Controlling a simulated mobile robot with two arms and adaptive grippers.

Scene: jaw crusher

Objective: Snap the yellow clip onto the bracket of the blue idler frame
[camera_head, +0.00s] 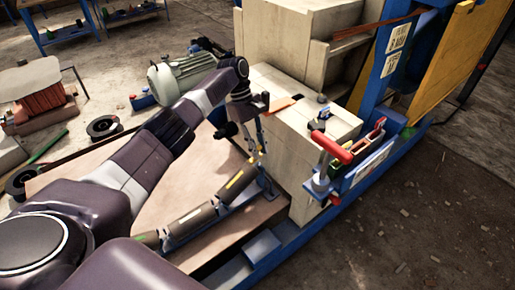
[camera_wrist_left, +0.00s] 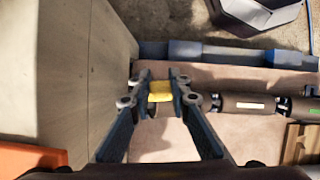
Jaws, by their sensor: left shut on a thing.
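My left gripper (camera_head: 262,150) reaches down beside the pale block, above the far end of the roller assembly. In the left wrist view my left gripper (camera_wrist_left: 160,92) is shut on a small yellow clip (camera_wrist_left: 160,88), held between its fingertips. In the head view the clip is too small to make out. The idler rollers (camera_head: 193,220) lie in a slanted row on the brown board, with the blue idler frame (camera_head: 268,186) showing at their far end. The rollers also show right of the fingertips in the wrist view (camera_wrist_left: 252,104). The bracket cannot be clearly told apart. My right gripper is out of view.
The pale block (camera_head: 305,120) stands close to the gripper, with an orange strip (camera_head: 285,105) on top. A red-handled tool (camera_head: 333,147) and a blue ledge (camera_head: 365,165) are to the right. A motor (camera_head: 180,75) stands behind my arm.

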